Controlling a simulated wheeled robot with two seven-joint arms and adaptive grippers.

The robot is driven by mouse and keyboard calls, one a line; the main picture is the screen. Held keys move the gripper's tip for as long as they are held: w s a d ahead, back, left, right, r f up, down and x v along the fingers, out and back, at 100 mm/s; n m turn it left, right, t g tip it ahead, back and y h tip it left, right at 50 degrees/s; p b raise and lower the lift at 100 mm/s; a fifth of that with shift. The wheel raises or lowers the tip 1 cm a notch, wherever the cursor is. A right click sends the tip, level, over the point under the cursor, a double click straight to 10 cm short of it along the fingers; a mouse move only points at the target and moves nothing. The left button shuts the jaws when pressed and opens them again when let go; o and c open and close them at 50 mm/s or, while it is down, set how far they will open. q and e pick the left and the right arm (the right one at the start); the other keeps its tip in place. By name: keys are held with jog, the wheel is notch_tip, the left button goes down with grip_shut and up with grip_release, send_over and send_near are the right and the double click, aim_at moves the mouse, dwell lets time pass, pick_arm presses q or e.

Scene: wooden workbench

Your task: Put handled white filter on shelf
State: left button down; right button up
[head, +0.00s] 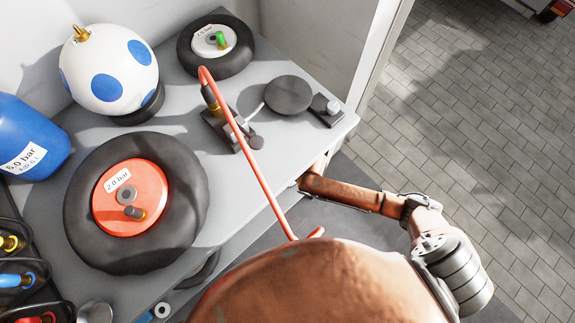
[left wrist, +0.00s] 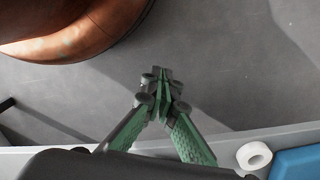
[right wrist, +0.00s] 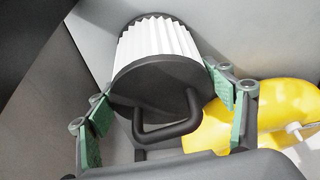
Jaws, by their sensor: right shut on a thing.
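The handled white filter (right wrist: 158,48) shows in the right wrist view, with a pleated white body, a black end cap and a black loop handle toward the camera. My right gripper (right wrist: 165,95) has its green-padded fingers on either side of the black cap and is shut on it. The filter is tilted, its white end pointing away; I cannot tell whether it touches a surface. In the head view my right gripper and the filter are hidden below the bench edge. My left gripper (left wrist: 160,75) is shut and empty, fingertips together. I cannot clearly identify the shelf.
A yellow object (right wrist: 262,112) is close right of the filter. The grey bench (head: 305,148) holds a large tyre with a red hub (head: 150,190), a blue-spotted white ball (head: 115,70), a smaller tyre (head: 213,50) and a blue cylinder (head: 30,130).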

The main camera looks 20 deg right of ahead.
jog(key=shift+f, duration=0.1)
jog(key=o, duration=1.4)
jog(key=shift+o, duration=0.2)
jog(key=shift+r, duration=0.3)
jog(key=p+v, duration=0.4)
jog(key=v, duration=0.3)
jog(key=shift+r, duration=0.1)
pick_arm(q)
jog(key=s+a+f, duration=0.1)
jog(key=s+f, duration=0.1)
jog(key=f, duration=0.3)
jog(key=s+a+f, duration=0.2)
jog(key=f, duration=0.4)
jog(key=shift+s+f+y, duration=0.3)
jog(key=shift+s, duration=0.05)
